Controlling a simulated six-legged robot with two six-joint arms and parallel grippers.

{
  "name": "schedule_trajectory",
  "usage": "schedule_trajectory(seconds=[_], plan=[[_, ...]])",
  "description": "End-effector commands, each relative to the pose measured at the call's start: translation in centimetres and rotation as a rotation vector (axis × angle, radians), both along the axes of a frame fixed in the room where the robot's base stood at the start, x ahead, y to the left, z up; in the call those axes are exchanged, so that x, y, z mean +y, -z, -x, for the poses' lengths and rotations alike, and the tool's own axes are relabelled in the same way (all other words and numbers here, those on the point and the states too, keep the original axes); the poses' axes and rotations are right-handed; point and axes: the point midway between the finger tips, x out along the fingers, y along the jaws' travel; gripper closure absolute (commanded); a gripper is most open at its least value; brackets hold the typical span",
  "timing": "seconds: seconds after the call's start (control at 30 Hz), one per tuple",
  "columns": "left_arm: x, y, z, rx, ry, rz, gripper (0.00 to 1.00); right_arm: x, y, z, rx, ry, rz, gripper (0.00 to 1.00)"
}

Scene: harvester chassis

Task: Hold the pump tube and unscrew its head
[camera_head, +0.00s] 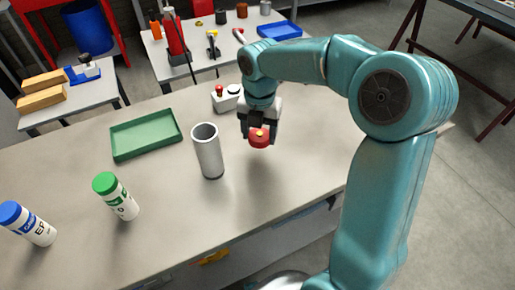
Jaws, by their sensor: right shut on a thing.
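The pump tube (208,153) is a grey open-topped cylinder standing upright on the workbench near its middle. Its top opening shows dark and uncovered. My right gripper (259,130) is shut on a red round head (259,139) with a small yellow spot. It holds the head to the right of the tube, apart from it, seemingly above the bench. The teal right arm comes in from the right. My left gripper is not in view.
A green tray (146,134) lies behind left of the tube. A green-capped bottle (116,196) and a blue-capped bottle (28,224) are at the left. A small white box with a red button (227,97) stands behind. The workbench (160,222) is clear in front.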

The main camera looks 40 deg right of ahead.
Motion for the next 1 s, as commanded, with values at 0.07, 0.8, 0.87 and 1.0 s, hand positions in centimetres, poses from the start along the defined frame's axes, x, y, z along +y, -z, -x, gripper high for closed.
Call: schedule_trajectory(seconds=[0.07, 0.8, 0.87, 1.0], plan=[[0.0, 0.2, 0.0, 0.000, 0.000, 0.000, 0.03, 0.1, 1.2, -0.1, 0.003, -0.001, -0.001, 0.74], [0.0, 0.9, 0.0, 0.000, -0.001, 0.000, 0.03, 0.2, 6.2, -0.4, 0.000, -0.003, 0.000, 0.74], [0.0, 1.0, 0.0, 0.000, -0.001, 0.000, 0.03, 0.2, 6.4, -0.5, 0.000, -0.003, 0.000, 0.74], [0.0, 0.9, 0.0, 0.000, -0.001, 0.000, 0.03, 0.2, 6.3, -0.4, 0.000, -0.004, 0.000, 0.12]])
